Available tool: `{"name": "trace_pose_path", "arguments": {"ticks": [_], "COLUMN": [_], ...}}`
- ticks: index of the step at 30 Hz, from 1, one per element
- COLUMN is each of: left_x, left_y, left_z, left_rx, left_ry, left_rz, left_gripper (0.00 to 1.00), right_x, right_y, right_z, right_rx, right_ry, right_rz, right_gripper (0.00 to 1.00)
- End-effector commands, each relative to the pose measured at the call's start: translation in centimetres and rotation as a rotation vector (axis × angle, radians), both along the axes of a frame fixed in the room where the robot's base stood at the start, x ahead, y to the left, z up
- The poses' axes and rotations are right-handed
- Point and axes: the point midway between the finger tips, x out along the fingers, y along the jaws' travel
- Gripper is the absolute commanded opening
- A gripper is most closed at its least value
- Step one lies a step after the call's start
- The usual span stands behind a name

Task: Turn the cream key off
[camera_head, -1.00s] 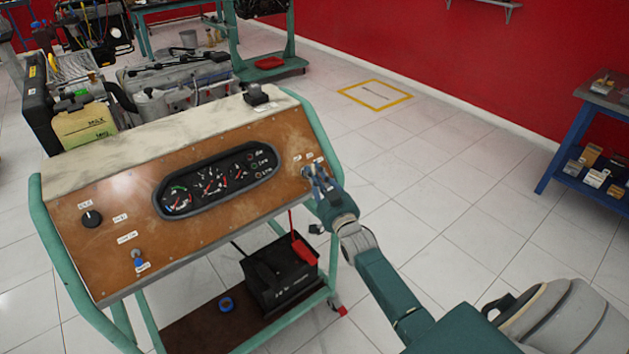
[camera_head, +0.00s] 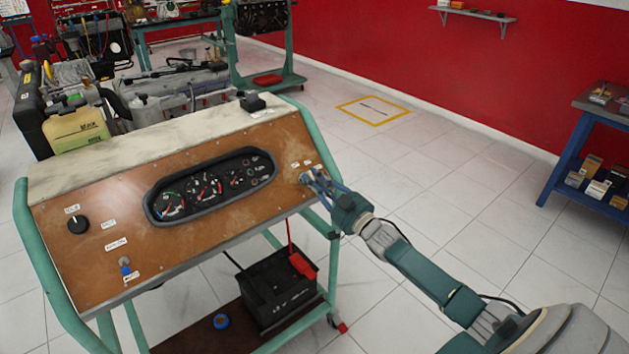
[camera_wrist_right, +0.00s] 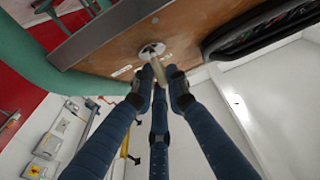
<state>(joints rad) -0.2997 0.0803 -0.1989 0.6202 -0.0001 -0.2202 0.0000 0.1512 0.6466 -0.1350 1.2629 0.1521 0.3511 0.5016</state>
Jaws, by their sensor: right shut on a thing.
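The cream key (camera_wrist_right: 157,70) sits in a round metal switch (camera_wrist_right: 152,51) on the brown panel, seen in the right wrist view. My right gripper (camera_wrist_right: 160,80) is shut on the key, its blue fingers around it. In the head view my right gripper (camera_head: 316,181) reaches the right end of the panel (camera_head: 120,212), and its fingers hide the key. Small white labels sit just above it. The key's exact angle is hard to tell. My left gripper is in neither view.
The panel also carries a gauge cluster (camera_head: 208,187), a black knob (camera_head: 78,224) and a blue-tipped toggle (camera_head: 125,264). A black battery (camera_head: 280,288) stands on the trainer's lower shelf. A blue shelf unit (camera_head: 570,150) is at right. The floor between is open.

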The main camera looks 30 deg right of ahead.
Motion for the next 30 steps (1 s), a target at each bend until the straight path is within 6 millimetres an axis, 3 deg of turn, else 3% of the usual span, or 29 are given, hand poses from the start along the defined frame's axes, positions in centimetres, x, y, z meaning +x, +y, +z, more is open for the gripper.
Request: {"name": "trace_pose_path", "arguments": {"ticks": [4,5,6,17,22,30], "left_x": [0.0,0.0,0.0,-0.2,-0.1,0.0], "left_y": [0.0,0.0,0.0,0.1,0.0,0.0], "left_z": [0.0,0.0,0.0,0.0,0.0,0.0], "left_rx": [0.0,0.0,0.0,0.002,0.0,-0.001], "left_ry": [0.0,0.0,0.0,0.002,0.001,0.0], "left_rz": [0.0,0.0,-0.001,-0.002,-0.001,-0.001], "left_gripper": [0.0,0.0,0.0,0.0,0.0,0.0], "right_x": [0.0,0.0,0.0,-0.3,-2.6,-8.3], "right_y": [0.0,0.0,0.0,0.0,-0.2,-0.7], "right_z": [0.0,0.0,0.0,-0.1,-0.5,-1.3], "right_rx": [-0.001,-0.001,-0.001,0.0,-0.001,-0.001], "right_ry": [0.001,0.001,0.001,0.001,0.004,0.005], "right_rz": [0.0,0.0,0.0,-0.001,0.0,0.0], "right_gripper": [0.0,0.16,0.22,0.22,0.22,0.22]}}
